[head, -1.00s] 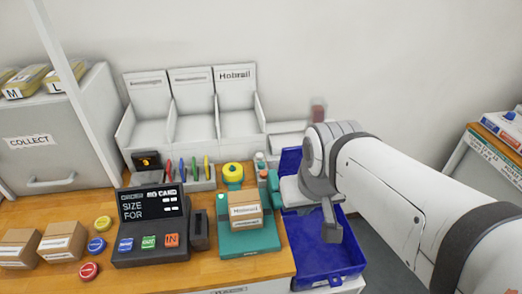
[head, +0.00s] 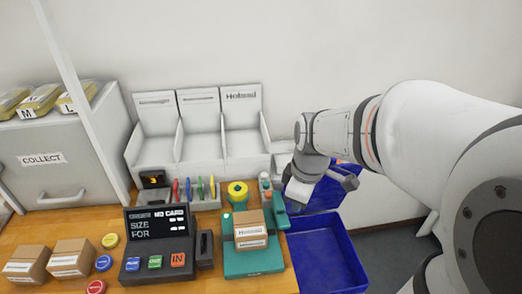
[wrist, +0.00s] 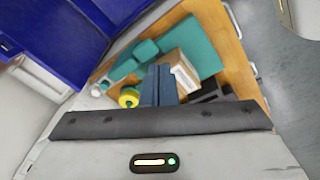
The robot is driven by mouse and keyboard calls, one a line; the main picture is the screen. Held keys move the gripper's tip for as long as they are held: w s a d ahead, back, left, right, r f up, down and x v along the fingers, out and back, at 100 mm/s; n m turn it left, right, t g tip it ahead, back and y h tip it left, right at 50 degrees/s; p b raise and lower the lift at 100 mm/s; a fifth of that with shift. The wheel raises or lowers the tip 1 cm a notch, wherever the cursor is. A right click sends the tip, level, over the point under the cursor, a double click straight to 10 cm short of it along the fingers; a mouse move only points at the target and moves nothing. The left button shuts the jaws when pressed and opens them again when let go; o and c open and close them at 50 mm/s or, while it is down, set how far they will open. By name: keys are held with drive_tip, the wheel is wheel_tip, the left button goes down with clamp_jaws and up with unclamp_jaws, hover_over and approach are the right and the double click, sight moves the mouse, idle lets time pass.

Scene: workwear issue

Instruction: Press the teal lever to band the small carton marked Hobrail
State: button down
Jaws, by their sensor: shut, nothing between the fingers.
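The small carton marked Hobrail (head: 251,231) sits on the teal banding machine (head: 255,264) at the counter's right end. A teal upright part with a rounded top (head: 278,218), which looks like the lever, stands at the machine's right rear. In the wrist view the teal machine (wrist: 200,42), the carton (wrist: 182,68) and teal blocks (wrist: 146,50) lie beyond the fingers. My gripper (wrist: 161,70) is shut and empty. In the head view my gripper is right of and behind the machine, over the blue bins, and its fingertips are hard to make out.
Blue bins (head: 325,255) stand right of the counter. A yellow roll (head: 238,190) and coloured pens (head: 195,188) are behind the machine. A dark order terminal (head: 160,240) stands to its left, with more cartons (head: 72,258) beyond. White marked compartments (head: 242,140) stand at the back.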

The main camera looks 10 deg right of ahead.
sight(285, 219)
drive_tip(key=w+f+n+g+p, duration=0.1)
drive_tip(key=w+f+n, duration=0.3)
drive_tip(key=n, duration=0.6)
drive_tip(key=shift+w+g+y+p, duration=0.3)
drive_tip(key=shift+w+p, duration=0.5)
drive_tip(key=shift+w, duration=0.35)
drive_tip(key=shift+d+f, duration=0.1)
drive_tip(key=shift+f, duration=0.15)
drive_tip(key=shift+s+a+f+b, duration=0.1)
drive_tip(key=shift+a+f+b, duration=0.1)
drive_tip(key=shift+f+b, duration=1.2)
drive_tip(key=shift+s+a+f+b, duration=0.15)
drive_tip(key=shift+f+b, duration=0.55)
drive_tip(key=shift+f, duration=1.25)
drive_tip(key=shift+w, duration=0.1)
